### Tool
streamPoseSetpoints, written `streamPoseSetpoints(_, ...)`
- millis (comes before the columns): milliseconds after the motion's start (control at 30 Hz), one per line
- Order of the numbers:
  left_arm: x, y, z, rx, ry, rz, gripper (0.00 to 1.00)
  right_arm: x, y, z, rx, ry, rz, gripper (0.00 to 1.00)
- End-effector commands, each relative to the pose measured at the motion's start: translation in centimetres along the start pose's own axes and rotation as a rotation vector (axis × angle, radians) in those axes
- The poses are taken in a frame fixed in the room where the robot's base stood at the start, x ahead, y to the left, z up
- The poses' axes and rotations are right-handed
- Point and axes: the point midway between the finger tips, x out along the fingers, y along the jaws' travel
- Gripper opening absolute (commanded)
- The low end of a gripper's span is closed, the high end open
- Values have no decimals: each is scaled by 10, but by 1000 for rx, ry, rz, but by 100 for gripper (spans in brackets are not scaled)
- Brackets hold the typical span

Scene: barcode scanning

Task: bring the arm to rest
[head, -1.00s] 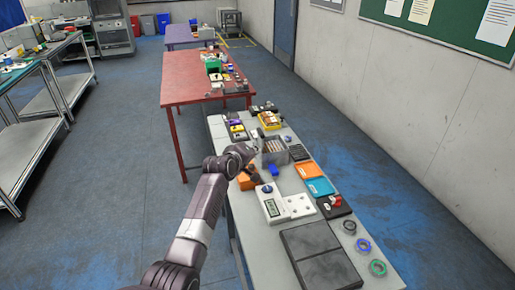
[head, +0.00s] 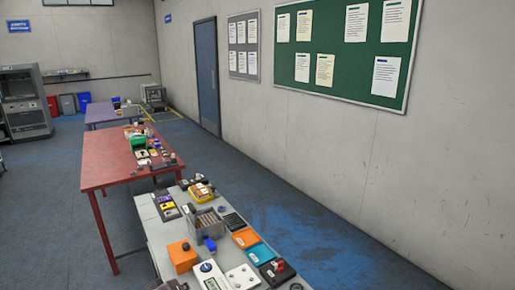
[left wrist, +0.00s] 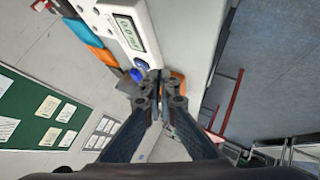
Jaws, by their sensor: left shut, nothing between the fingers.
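My left gripper (left wrist: 153,78) shows in the left wrist view with its two dark fingers together and nothing between them. Beyond the fingertips in that view lie an orange block (left wrist: 176,88), a blue item (left wrist: 137,75) and a white device with a display (left wrist: 125,30). In the head view only a dark piece at the bottom edge may be part of my left arm. My right gripper is in neither view.
The grey table (head: 151,232) carries an orange block (head: 182,256), a grey bin (head: 207,224), a white device (head: 210,274) and orange and blue trays (head: 261,254). A red table (head: 105,176) stands behind it. Floor (head: 320,237) is clear to the right.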

Motion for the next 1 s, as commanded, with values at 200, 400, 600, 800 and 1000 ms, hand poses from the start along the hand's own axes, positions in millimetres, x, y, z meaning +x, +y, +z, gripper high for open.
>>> streamPoseSetpoints(200, -74, -72, 118, 329, -195, -123, 0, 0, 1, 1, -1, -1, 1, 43)
streamPoseSetpoints(400, -138, -106, 181, 531, -338, -165, 0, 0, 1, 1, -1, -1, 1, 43)
streamPoseSetpoints(600, -185, -124, 216, 653, -439, -176, 0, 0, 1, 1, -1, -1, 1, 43)
streamPoseSetpoints(800, -228, -137, 242, 751, -526, -176, 0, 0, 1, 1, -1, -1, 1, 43)
streamPoseSetpoints(1000, -212, -152, 264, 774, -560, -178, 0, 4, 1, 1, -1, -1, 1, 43)
